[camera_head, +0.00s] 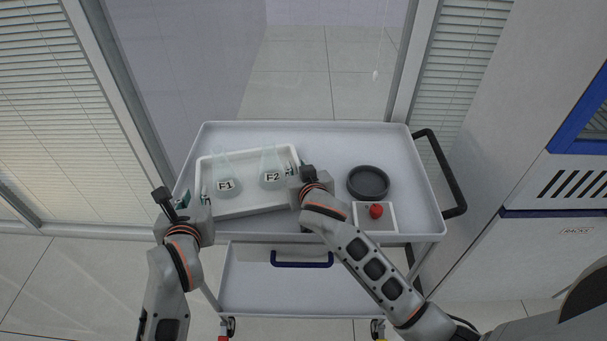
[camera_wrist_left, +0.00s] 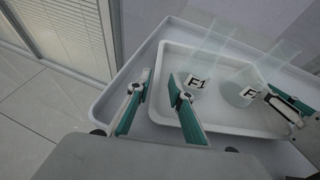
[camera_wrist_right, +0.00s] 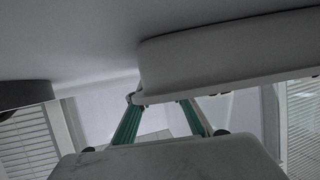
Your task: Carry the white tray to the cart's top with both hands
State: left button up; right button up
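The white tray (camera_head: 240,209) rests on the left part of the cart's top (camera_head: 330,137). It holds two clear flasks labelled F1 (camera_head: 226,186) and F2 (camera_head: 272,178), both standing. My left gripper (camera_wrist_left: 159,74) is at the tray's left end, its green-padded fingers apart, with the tray's end wall between or just ahead of them. My right gripper (camera_wrist_right: 158,100) is at the tray's right end, fingers apart close to the tray's rim (camera_wrist_right: 230,87). In the head view its wrist hides part of that end. I cannot tell whether either gripper touches the wall.
A dark round dish (camera_head: 368,182) and a small white square holder with a red ball (camera_head: 376,211) sit right of the tray. The cart has a black side handle (camera_head: 444,172) and a lower shelf (camera_head: 300,292). A cabinet (camera_head: 560,190) stands to the right.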

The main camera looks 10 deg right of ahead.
pick_arm(q)
jog(key=v, duration=0.4)
jog(key=shift+s+r, duration=0.15)
jog(key=shift+s, duration=0.2)
pick_arm(e)
jog(key=shift+r, duration=0.15)
notch_tip(320, 180, up, 10)
pick_arm(q)
jog(key=shift+s, duration=0.1)
pick_arm(e)
jog(key=shift+s+f, duration=0.1)
jog(key=shift+f, duration=0.15)
